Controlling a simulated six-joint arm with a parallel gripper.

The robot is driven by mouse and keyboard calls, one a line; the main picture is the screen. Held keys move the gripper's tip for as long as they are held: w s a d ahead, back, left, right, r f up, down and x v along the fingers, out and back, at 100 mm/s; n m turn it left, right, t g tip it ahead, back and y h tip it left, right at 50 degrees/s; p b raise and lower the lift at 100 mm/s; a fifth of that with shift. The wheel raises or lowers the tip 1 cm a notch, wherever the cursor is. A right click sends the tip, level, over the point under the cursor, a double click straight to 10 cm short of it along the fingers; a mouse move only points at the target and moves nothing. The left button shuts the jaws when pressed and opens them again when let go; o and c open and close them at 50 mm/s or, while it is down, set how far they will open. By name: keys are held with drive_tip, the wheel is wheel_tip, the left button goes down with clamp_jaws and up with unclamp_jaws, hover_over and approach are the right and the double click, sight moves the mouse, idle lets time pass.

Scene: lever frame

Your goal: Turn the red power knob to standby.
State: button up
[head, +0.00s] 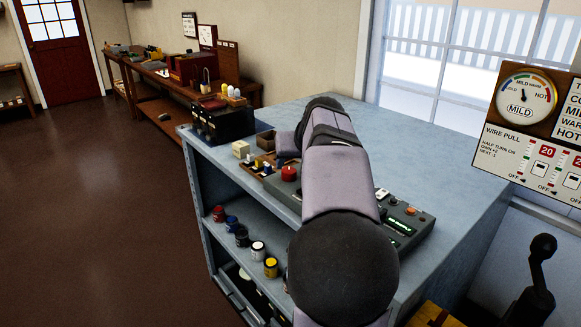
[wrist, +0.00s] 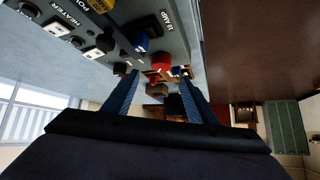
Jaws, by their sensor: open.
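A red round-topped knob (head: 289,173) stands at the left end of the equipment on the blue-grey bench, just left of my arm in the head view. In the wrist view a red piece (wrist: 160,59), likely the same knob, shows beyond my fingertips beside a "10 AMP" label. Its pointer and setting marks cannot be read. My gripper (wrist: 158,80) is open, its two blue fingers apart with nothing seen held. The red piece appears ahead of the gap; contact cannot be seen. In the head view my arm hides the fingers and part of the panel.
The grey control panel (wrist: 125,27) has a blue piece (wrist: 141,42) close to the fingers and white switches along its left. A black box (head: 222,122) stands at the bench's far-left corner. Paint pots (head: 258,251) fill the shelf below.

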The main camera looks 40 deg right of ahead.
sight(289, 170)
drive_tip(key=shift+p+x, duration=0.45)
drive_tip(key=shift+x, duration=3.2)
drive_tip(key=shift+a, duration=0.1)
drive_tip(key=c, duration=1.1)
